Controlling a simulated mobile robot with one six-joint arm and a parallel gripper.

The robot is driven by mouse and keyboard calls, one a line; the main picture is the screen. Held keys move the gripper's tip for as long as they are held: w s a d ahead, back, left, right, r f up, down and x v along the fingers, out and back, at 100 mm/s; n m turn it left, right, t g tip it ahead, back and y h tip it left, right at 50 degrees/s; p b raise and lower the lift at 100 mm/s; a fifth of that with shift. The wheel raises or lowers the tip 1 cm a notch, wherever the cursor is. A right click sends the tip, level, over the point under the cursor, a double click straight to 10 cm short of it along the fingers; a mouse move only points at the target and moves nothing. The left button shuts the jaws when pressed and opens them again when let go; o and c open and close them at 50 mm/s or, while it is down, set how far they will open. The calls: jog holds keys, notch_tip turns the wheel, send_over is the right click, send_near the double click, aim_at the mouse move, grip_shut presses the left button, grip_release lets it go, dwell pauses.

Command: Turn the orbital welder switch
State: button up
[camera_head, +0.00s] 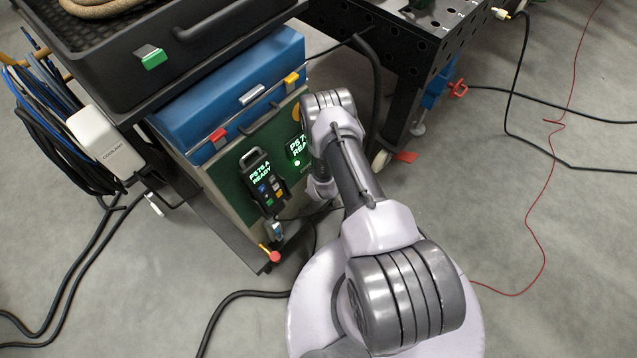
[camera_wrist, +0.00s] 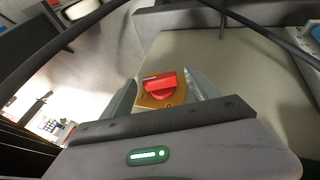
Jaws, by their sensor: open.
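The red rotary switch (camera_wrist: 160,84) sits on a yellow plate (camera_wrist: 155,101) on a pale grey-beige panel in the wrist view. My gripper (camera_wrist: 161,80) is open, with one finger on each side of the switch; I cannot tell whether either finger touches it. In the head view, the green-fronted welder (camera_head: 232,175) stands on a cart shelf, with a lit screen reading "READY" partly hidden by my arm. The switch and my gripper are hidden behind my arm there.
A handheld pendant (camera_head: 263,182) hangs on the welder front. A blue toolbox (camera_head: 225,95) lies on top, under a black tray (camera_head: 150,50). A black perforated table (camera_head: 415,50) stands behind. Dark cables cross the wrist view, and hoses lie on the floor.

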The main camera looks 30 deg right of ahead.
jog(key=c, duration=1.4)
jog(key=shift+o, duration=0.2)
jog(key=shift+a, duration=0.1)
jog(key=t+h, duration=0.1)
jog(key=h, duration=0.1)
jog(key=n+t+h, duration=0.1)
jog(key=h, duration=0.1)
jog(key=f+t+h, duration=0.1)
jog(key=h, duration=0.1)
jog(key=shift+s+a+n, duration=0.15)
jog(key=shift+a+n, duration=0.2)
jog(key=shift+n, duration=0.05)
jog(key=shift+h, duration=0.3)
